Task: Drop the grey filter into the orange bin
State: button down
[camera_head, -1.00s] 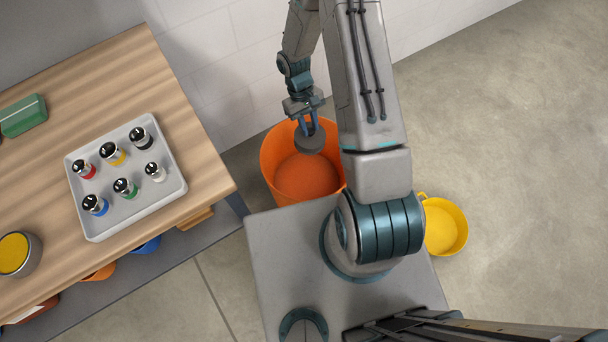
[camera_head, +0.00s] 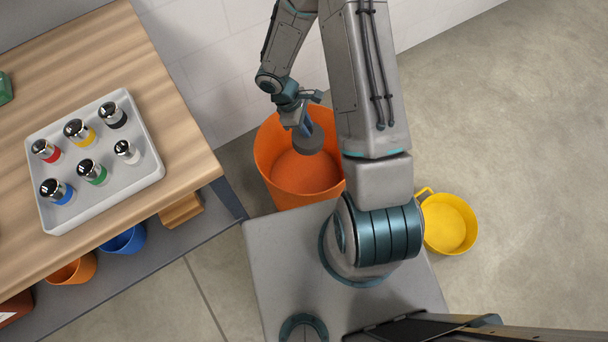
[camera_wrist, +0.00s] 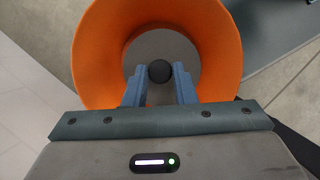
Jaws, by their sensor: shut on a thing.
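The grey filter (camera_head: 309,141) is a round disc. In the wrist view it shows as a grey disc (camera_wrist: 184,52) with a dark round knob at its middle. My gripper (camera_head: 304,128) is shut on it; in the wrist view the two blue fingers (camera_wrist: 160,76) pinch the knob. The large orange bin (camera_head: 280,185) stands on the floor beside the table. The filter is over the bin's opening in both views, and the bin's orange wall (camera_wrist: 98,55) surrounds it in the wrist view. The filter's exact height against the rim is hard to tell.
A wooden table (camera_head: 165,105) stands at the left with a tray (camera_head: 150,175) of several capped jars. Below it are a small orange bucket (camera_head: 72,271) and a blue one (camera_head: 124,240). A yellow bucket (camera_head: 448,224) stands on the floor at right. A white wall (camera_head: 205,65) is behind the bin.

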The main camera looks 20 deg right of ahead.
notch_tip(320, 180, down, 2)
jog(key=shift+f+b, duration=0.1)
jog(key=shift+b, duration=0.4)
jog(key=c, duration=1.1)
grip_release()
jog(key=p+v, duration=0.2)
jog(key=v, duration=1.2)
